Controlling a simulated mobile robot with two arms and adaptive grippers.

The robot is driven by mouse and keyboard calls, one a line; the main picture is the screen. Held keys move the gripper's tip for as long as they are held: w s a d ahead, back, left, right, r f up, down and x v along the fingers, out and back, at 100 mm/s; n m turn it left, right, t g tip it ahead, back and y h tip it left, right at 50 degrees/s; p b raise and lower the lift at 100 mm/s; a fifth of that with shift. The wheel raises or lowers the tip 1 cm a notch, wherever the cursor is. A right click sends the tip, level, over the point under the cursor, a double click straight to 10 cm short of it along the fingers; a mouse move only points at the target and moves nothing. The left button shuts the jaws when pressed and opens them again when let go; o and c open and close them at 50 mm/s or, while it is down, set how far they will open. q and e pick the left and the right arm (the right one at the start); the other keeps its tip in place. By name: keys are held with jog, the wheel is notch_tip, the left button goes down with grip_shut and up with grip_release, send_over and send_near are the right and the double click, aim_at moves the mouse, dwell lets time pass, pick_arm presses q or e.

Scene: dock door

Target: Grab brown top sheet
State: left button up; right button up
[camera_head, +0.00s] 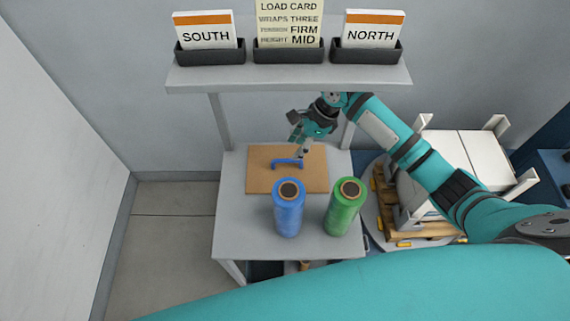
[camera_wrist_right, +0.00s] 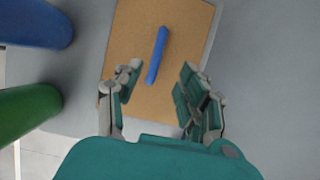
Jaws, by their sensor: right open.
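The brown top sheet (camera_head: 262,180) lies flat on the grey table, with a blue handle (camera_head: 287,163) on its upper face. In the right wrist view the sheet (camera_wrist_right: 133,35) lies beyond my fingers, and the blue handle (camera_wrist_right: 157,55) runs lengthwise, ahead of the gap between them. My right gripper (camera_head: 302,150) is above the sheet near the handle's right end. In the right wrist view the right gripper (camera_wrist_right: 158,90) is open, its fingers apart on either side, with nothing held. Whether the fingertips touch the sheet cannot be told. My left gripper is not in view.
A blue roll (camera_head: 289,213) and a green roll (camera_head: 344,210) stand on the table (camera_head: 240,235) in front of the sheet. A shelf (camera_head: 290,77) with SOUTH and NORTH card holders hangs above. A loaded wooden pallet (camera_head: 420,230) stands at right.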

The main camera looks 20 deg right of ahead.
aim_at(287, 160)
jog(key=shift+w+a+f, duration=0.1)
jog(key=shift+a+f, duration=0.2)
jog(key=shift+f, duration=0.3)
jog(key=shift+w+a+f, duration=0.1)
jog(key=shift+a+f, duration=0.05)
jog(key=shift+f, duration=0.15)
jog(key=x, duration=0.3)
jog(key=p+x, duration=0.1)
jog(key=x, duration=0.1)
jog(key=shift+s+a, duration=0.1)
jog(key=shift+s, duration=0.25)
jog(key=shift+w+a+f, duration=0.1)
jog(key=shift+f, duration=0.1)
jog(key=shift+c, duration=0.6)
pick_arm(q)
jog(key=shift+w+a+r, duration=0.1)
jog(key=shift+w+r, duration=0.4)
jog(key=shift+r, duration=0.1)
pick_arm(e)
grip_shut()
